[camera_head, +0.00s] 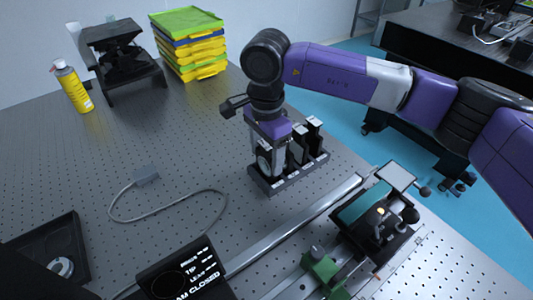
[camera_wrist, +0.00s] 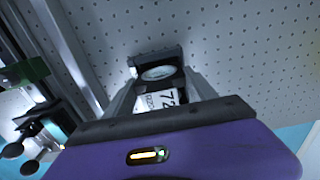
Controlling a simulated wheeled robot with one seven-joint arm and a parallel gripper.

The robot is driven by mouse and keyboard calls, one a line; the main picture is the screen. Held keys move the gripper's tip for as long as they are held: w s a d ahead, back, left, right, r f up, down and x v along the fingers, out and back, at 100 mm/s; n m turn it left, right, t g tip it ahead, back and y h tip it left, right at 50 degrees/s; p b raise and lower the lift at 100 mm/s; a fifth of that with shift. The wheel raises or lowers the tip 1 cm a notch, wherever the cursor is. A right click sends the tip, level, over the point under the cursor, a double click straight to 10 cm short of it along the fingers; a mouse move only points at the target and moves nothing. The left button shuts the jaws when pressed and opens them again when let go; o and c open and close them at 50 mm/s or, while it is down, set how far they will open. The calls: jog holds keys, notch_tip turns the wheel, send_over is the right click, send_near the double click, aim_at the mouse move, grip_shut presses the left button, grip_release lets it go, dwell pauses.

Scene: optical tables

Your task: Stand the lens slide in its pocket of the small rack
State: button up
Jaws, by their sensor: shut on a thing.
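My gripper (camera_head: 268,163) points down over the left end of the small dark rack (camera_head: 287,183) on the perforated table. It is shut on the lens slide, a dark plate with a round glass lens (camera_wrist: 158,73) and a white label, seen between the fingers in the wrist view. In the head view the fingers largely hide the slide. Its lower edge is at or just above the rack; I cannot tell whether it sits in a pocket. Other dark upright slides (camera_head: 314,127) stand in the rack to the right of my gripper.
A metal rail (camera_head: 300,227) and a stage with knobs (camera_head: 375,220) lie in front and right of the rack. A black tray (camera_head: 45,245), a screen (camera_head: 187,272) and a cable (camera_head: 165,218) are to the left. Stacked trays (camera_head: 190,45) and a yellow can (camera_head: 72,87) stand behind.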

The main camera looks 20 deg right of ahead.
jog(key=shift+f, duration=0.2)
dwell(0.3)
jog(key=o, duration=1.7)
jog(key=shift+c, duration=0.2)
jog(key=shift+r+p, duration=2.3)
jog(key=shift+r, duration=2.7)
